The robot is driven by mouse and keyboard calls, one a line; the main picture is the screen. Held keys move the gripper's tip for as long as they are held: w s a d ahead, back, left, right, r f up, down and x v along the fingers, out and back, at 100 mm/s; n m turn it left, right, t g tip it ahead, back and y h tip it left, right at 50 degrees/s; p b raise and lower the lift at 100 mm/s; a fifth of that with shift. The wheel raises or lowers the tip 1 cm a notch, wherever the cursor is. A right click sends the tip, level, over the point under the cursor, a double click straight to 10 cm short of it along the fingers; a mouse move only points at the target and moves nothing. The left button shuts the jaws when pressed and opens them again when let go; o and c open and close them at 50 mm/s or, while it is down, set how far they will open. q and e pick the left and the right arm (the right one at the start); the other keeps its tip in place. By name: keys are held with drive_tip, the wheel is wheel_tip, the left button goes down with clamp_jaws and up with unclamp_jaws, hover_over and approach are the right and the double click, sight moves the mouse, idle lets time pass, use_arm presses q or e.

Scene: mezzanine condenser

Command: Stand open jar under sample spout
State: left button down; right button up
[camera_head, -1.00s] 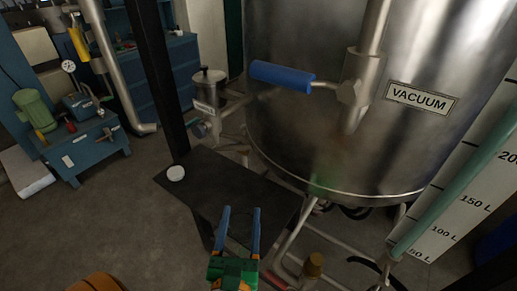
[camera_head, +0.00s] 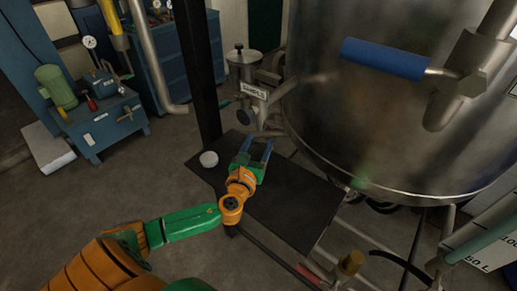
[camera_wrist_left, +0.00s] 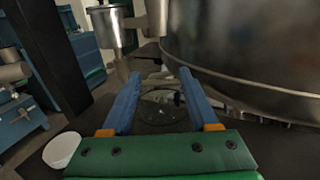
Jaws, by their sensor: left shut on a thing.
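My left gripper (camera_head: 257,145) reaches over the dark shelf beside the sample point. Its blue fingers are shut on a clear glass jar (camera_wrist_left: 160,108), seen between them in the left wrist view. The jar is barely visible in the head view. The sample spout's steel valve and pipework (camera_head: 247,114), marked SAMPLE, stand just beyond the fingertips. In the wrist view a steel pot and downpipe (camera_wrist_left: 112,28) stand ahead and left of the jar. I cannot tell whether the jar is under the outlet or touching the shelf. A white lid (camera_head: 209,159) lies on the shelf. My right gripper is out of view.
The dark shelf (camera_head: 285,213) is bare toward its front right. A black post (camera_head: 198,75) rises at its left. The large steel vessel (camera_head: 385,120), with a blue-handled valve (camera_head: 384,58), overhangs the right side. A brass-topped fitting (camera_head: 350,263) stands low at the front.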

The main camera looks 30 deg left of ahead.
use_arm(q)
wheel_tip(320, 180, down, 2)
drive_tip(key=shift+d, duration=0.15)
drive_tip(key=shift+s, duration=0.1)
drive_tip(key=shift+c, duration=0.8)
unclamp_jaws()
